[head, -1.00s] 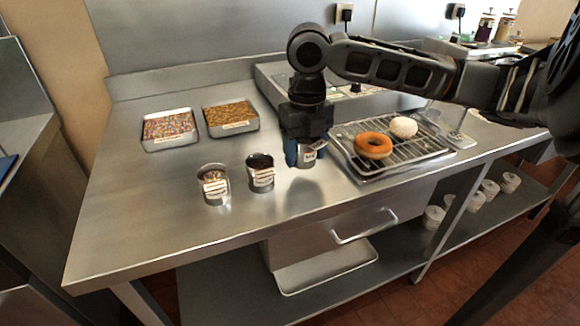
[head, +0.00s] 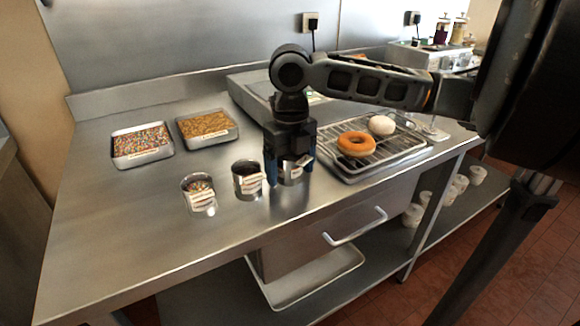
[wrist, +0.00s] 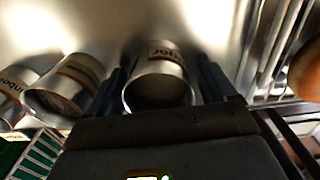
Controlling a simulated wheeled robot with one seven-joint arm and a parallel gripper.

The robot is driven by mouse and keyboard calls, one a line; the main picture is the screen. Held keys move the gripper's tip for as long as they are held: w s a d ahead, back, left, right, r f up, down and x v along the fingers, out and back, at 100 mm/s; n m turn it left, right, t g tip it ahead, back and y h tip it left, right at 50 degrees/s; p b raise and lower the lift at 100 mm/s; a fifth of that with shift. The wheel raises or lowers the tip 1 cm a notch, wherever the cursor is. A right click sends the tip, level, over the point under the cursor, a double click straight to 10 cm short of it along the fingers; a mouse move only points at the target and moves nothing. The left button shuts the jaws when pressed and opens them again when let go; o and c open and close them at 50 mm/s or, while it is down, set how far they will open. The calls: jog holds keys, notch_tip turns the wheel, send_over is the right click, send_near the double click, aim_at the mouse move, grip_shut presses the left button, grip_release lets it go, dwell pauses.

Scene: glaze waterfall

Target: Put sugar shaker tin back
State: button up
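A silver tin with a pale label (head: 291,174), which I take to be the sugar shaker tin, stands upright on the steel counter. It is at the right end of a row of tins. My gripper (head: 288,176) points down over it with one blue finger on each side. In the wrist view the tin (wrist: 160,82) sits between the fingers, with a narrow gap on each side, so my gripper is open around it. Its label is not clearly readable. The middle tin (head: 248,182) and left tin (head: 199,195) stand to its left.
A wire rack (head: 389,154) with an orange-brown donut (head: 356,144) and a white ball-shaped item (head: 381,125) is close on the right. Two topping trays, one multicoloured (head: 141,144) and one golden (head: 207,128), sit behind left. The counter's left front is clear.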

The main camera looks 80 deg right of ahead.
notch_tip(320, 180, up, 12)
dwell(0.7)
jog(key=shift+r, duration=0.1)
